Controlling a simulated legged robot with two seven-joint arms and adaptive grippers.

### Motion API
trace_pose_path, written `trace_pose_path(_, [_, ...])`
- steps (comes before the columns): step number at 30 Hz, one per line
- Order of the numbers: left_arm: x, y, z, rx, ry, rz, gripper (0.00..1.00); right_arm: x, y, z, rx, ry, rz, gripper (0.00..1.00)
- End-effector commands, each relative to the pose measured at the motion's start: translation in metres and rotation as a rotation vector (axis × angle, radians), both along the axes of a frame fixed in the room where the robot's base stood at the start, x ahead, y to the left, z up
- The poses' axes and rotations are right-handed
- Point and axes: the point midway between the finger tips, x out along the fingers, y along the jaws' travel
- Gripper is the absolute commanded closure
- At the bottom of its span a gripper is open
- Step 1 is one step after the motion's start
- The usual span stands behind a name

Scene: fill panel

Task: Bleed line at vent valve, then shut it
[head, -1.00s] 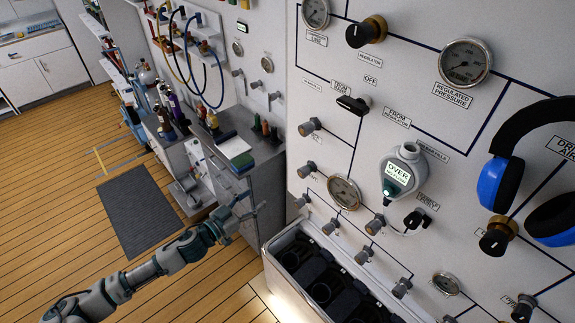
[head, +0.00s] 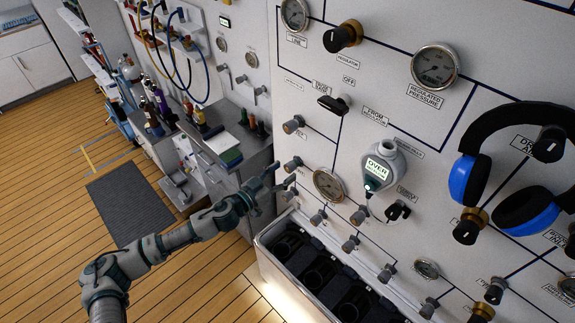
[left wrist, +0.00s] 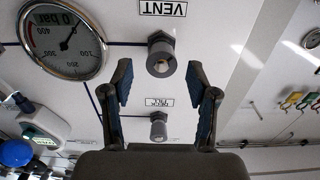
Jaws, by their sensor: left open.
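The vent valve is a grey knob (left wrist: 161,55) beside an upside-down VENT label (left wrist: 162,8) in the left wrist view. In the head view it seems to be the knob (head: 293,163) left of the round gauge (head: 330,184). My left gripper (head: 282,176) is open in front of the panel near this knob. In the left wrist view its fingers (left wrist: 160,88) spread to either side below the knob, with nothing between their pads. Contact with the knob is not visible. My right gripper is out of view.
A second grey knob (left wrist: 158,127) shows nearer my palm in the left wrist view, and the gauge (left wrist: 62,40) stands beside the vent knob. An open case (head: 300,262) stands below the panel. A cluttered bench (head: 222,180) is at left. A headset (head: 510,165) hangs at right.

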Motion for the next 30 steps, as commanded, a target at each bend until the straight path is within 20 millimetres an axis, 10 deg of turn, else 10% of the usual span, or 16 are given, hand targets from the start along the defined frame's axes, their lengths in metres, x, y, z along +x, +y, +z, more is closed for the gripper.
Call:
trace_pose_path(16, [0.021,-0.017,-0.001,-0.002,-0.001,0.001,0.41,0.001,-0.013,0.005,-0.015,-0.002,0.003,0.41])
trace_pose_path(24, [0.022,-0.018,-0.001,0.0,0.0,0.003,1.0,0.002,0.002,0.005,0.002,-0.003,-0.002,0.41])
trace_pose_path(30, [0.023,-0.018,0.0,0.002,-0.004,0.004,1.0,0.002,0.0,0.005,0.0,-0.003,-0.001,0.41])
